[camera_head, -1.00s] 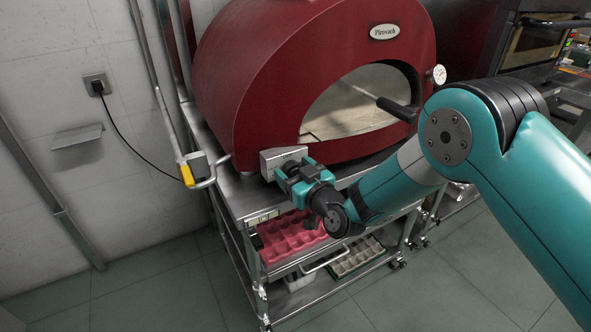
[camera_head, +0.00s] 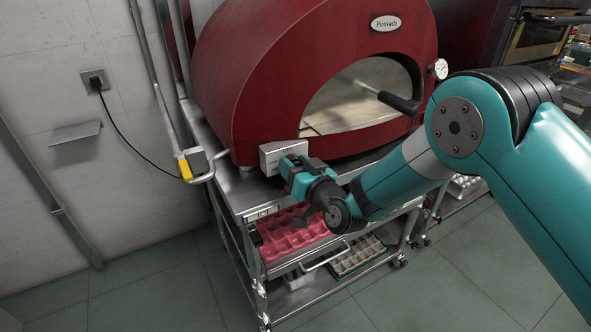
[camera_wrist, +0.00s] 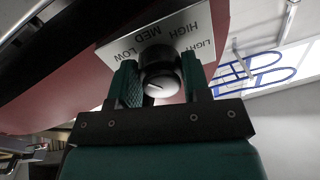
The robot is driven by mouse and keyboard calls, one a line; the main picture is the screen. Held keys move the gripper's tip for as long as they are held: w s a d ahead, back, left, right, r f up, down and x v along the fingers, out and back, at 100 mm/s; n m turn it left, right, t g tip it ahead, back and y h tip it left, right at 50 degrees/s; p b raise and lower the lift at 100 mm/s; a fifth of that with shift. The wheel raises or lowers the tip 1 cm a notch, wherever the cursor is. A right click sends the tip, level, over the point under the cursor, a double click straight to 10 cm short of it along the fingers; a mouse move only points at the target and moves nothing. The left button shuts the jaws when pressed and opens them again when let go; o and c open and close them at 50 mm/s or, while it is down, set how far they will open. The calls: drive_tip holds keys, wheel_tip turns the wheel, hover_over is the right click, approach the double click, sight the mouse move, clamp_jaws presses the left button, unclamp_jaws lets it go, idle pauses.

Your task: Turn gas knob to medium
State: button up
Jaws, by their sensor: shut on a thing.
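The gas knob (camera_wrist: 160,80) is a dark round knob with a pale face and a short mark on it. It sits on a metal plate (camera_wrist: 125,45) printed LIGHT, LOW, MED and HIGH, seen upside down in the wrist view. My gripper (camera_wrist: 161,82) has one finger on each side of the knob and is shut on it. I cannot tell which setting the mark points to. In the head view my gripper (camera_head: 288,166) is at the metal control box (camera_head: 270,160) on the red oven's (camera_head: 240,85) front left corner, and the knob is hidden behind it.
The oven stands on a steel cart (camera_head: 240,198) with a pink compartment tray (camera_head: 285,238) and another tray (camera_head: 355,257) below. A pipe with a yellow valve handle (camera_head: 186,170) is left of the box. A dark handle (camera_head: 400,103) sticks out of the oven mouth.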

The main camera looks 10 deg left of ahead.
drive_tip(key=m, duration=0.3)
drive_tip(key=shift+m+t, duration=0.3)
drive_tip(key=shift+m, duration=1.6)
drive_tip(key=o, duration=0.9)
